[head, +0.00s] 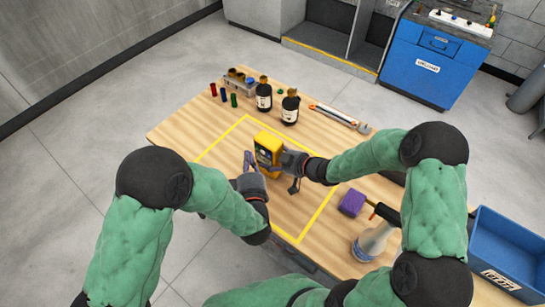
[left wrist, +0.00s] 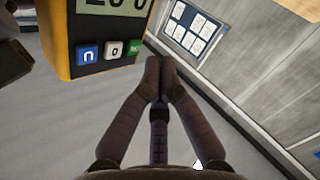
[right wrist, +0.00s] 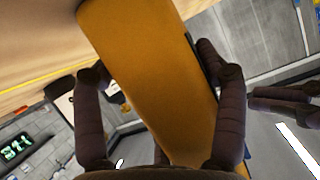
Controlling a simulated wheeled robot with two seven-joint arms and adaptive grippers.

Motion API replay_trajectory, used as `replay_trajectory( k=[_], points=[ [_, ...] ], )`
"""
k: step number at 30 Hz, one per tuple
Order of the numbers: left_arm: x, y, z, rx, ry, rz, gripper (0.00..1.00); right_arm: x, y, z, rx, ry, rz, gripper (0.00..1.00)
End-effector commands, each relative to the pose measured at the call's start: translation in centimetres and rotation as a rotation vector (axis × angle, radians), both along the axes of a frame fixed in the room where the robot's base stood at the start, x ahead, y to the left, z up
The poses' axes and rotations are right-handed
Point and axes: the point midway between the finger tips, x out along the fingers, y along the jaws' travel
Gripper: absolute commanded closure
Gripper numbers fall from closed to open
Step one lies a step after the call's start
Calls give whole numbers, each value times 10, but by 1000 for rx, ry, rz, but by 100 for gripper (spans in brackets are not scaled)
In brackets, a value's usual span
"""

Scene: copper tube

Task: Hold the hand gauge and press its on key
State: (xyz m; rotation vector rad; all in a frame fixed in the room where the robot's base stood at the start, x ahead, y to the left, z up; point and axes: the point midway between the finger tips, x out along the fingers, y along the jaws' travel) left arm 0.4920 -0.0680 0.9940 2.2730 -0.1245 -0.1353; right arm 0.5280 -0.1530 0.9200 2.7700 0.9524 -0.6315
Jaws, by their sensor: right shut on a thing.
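The yellow hand gauge (head: 267,146) is held upright above the table, inside the yellow outline. My right gripper (right wrist: 160,85) is shut on its body, a finger on each side. In the left wrist view the gauge's dark face (left wrist: 105,30) shows a display with digits, cut off by the top edge. Below it are a blue key (left wrist: 88,54), a pale key (left wrist: 114,48) and a green key (left wrist: 134,47) whose lettering is only partly readable. My left gripper (left wrist: 159,62) is shut and empty, its fingertips just right of the green key. Contact cannot be told.
Two dark bottles (head: 264,97) and small coloured vials (head: 223,97) stand at the back of the table (head: 178,132). A purple block (head: 352,203) and a spray bottle (head: 372,243) are at the right. A blue bin (head: 510,252) stands beyond them.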

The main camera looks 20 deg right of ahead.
Motion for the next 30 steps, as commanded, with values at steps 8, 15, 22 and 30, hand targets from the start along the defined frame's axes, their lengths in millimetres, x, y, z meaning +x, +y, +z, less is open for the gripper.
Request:
replay_trajectory(
  k=[8,15,22,30],
  points=[
    [-15,20,-1,0,2,1,100,-4,2,-6,-2,15,4,81],
    [-26,36,-1,0,0,1,100,-4,2,-6,-2,15,4,81],
    [-32,43,-2,0,0,0,100,-4,2,-6,-2,15,4,81],
    [-32,42,-2,0,0,0,100,-4,2,-6,-2,13,5,0]
  ],
)
